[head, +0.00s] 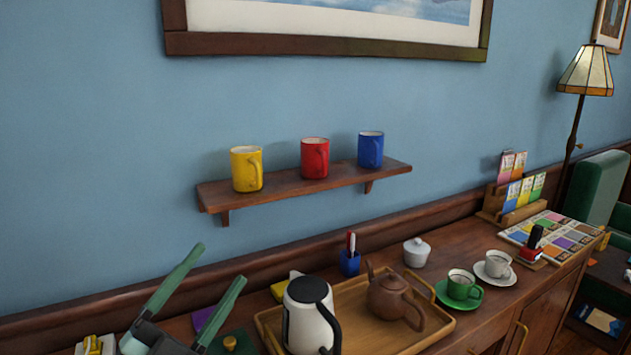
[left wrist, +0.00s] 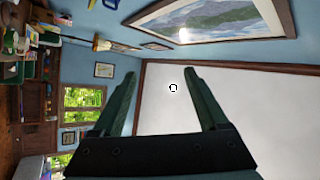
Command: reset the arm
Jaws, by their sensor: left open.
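My left gripper (head: 208,282) is at the lower left of the head view, with its two green fingers spread apart and nothing between them. It is raised in front of the sideboard and left of the tray. It also shows in the left wrist view (left wrist: 172,78), open and empty, with the wall, windows and ceiling behind it. My right gripper is in neither view.
A wall shelf (head: 300,188) holds yellow, red and blue mugs. Below, the sideboard (head: 455,245) carries a wooden tray (head: 432,328) with a white kettle (head: 308,315) and brown teapot (head: 392,298). Green (head: 460,287) and white (head: 495,265) cups stand to the right.

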